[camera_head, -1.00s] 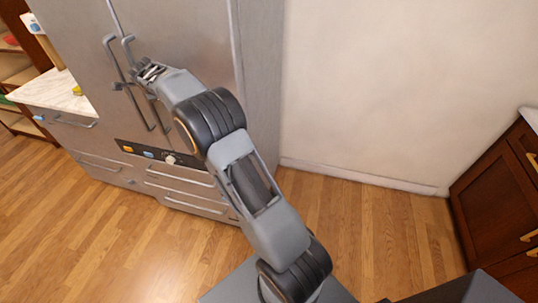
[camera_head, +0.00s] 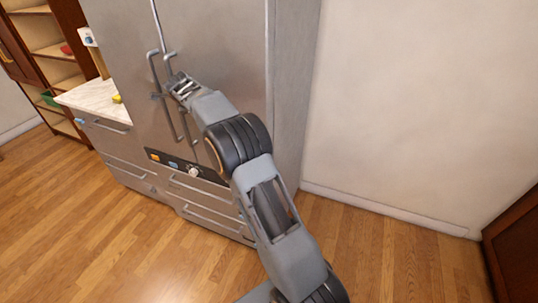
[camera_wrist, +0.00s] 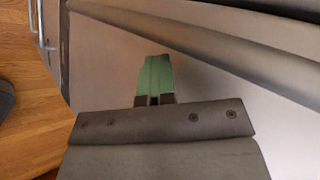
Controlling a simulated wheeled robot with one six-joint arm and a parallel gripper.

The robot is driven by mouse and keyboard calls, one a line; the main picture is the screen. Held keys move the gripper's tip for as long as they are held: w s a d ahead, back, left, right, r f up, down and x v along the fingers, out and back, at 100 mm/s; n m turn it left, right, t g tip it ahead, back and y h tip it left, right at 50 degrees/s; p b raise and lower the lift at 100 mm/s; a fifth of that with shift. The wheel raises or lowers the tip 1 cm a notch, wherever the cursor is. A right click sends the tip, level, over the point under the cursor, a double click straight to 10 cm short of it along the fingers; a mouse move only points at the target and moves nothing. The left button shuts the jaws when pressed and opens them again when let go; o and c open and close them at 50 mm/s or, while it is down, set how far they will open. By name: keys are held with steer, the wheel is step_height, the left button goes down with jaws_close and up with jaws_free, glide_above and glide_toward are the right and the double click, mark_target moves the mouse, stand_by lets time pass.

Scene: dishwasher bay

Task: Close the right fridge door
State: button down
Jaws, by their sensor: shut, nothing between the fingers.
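The steel fridge stands at the left of centre in the head view, with its right door (camera_head: 228,55) beside the left door (camera_head: 118,38). The right door looks flush or nearly so with the left one; I cannot tell if a small gap remains. Two long bar handles (camera_head: 156,72) hang near the middle seam. My gripper (camera_head: 174,82) is shut and empty, in front of the right door close to the handles; contact is not clear. In the wrist view my shut green fingertips (camera_wrist: 155,77) point at a grey steel surface, with a handle at the upper left.
Below the doors are a control strip (camera_head: 178,163) and drawers (camera_head: 205,205) with bar handles. A marble-topped counter (camera_head: 85,99) and open shelves (camera_head: 45,35) stand to the left. A bare wall (camera_head: 420,90) and open wood floor (camera_head: 385,260) lie right. A dark cabinet (camera_head: 518,245) is at the right edge.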

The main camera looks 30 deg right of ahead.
steer(key=s+a+r+n+b, duration=0.2)
steer(key=s+a+r+b, duration=0.4)
steer(key=a, duration=0.3)
steer(key=s+f+n+g+y+p, duration=0.1)
steer(key=s+f+n+g, duration=0.2)
steer(key=s+f+n, duration=0.5)
steer(key=s+d+f+n, duration=0.2)
steer(key=s+n, duration=0.2)
steer(key=s, duration=0.6)
steer(key=s+d+f+n+g+y, duration=0.1)
steer(key=s+d+f+n, duration=0.1)
steer(key=s, duration=0.8)
steer(key=s+d+f+n+g+y, duration=0.1)
steer(key=s+f+n, duration=0.3)
steer(key=s, duration=0.6)
steer(key=shift+s+d+f+n, duration=0.25)
steer(key=shift+s+d+n, duration=0.1)
steer(key=shift+d+n, duration=0.45)
